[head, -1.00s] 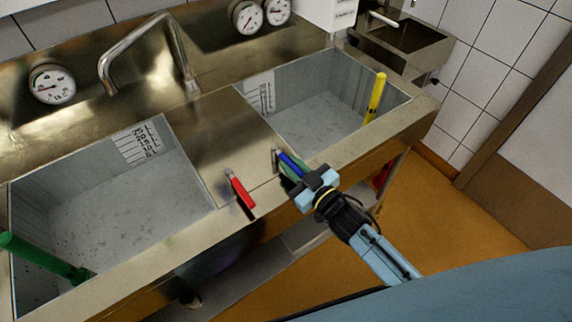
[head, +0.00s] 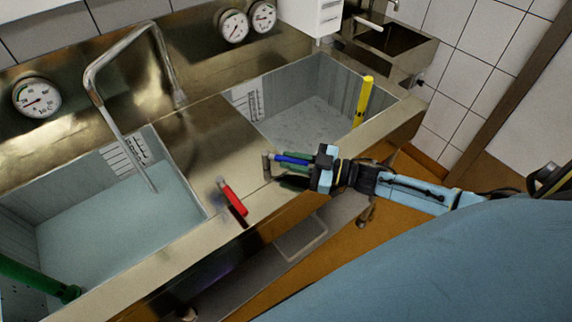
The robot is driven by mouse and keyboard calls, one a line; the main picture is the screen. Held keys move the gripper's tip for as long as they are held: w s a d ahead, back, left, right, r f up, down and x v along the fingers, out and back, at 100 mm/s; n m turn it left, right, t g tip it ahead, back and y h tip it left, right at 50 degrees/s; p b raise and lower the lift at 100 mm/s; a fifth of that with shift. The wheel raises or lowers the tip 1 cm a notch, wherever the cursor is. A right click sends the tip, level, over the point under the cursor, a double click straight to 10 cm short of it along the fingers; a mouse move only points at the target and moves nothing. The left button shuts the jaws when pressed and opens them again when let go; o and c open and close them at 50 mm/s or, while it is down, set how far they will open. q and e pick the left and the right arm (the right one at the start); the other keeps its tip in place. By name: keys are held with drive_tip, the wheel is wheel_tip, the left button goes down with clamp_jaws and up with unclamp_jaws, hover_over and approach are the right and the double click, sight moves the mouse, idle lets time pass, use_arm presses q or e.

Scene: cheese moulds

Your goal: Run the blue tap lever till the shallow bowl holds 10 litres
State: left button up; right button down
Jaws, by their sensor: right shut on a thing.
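The blue tap lever (head: 293,158) sticks out from the front of the steel deck between two basins. My right gripper (head: 312,165) is shut on it, hiding its outer end. A red lever (head: 232,197) sits left of it, untouched. The tap spout (head: 128,45) arches over the left basin (head: 190,215), and a thin stream of water (head: 125,150) falls from it. Pale, smooth water (head: 110,225) covers that basin's floor. The right basin (head: 310,125) looks dry. I cannot tell for sure which basin is the shallow bowl. My left gripper is out of view.
A marked scale (head: 125,155) is on the left basin's back wall, partly near the stream; another scale (head: 247,105) is in the right basin. Dial gauges (head: 37,97) line the back.

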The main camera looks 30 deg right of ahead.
idle(0.4)
drive_tip(key=c, duration=1.4)
unclamp_jaws()
drive_tip(key=shift+o, duration=0.2)
drive_tip(key=shift+d, duration=0.1)
drive_tip(key=v, duration=1.3)
drive_tip(key=shift+d, duration=0.15)
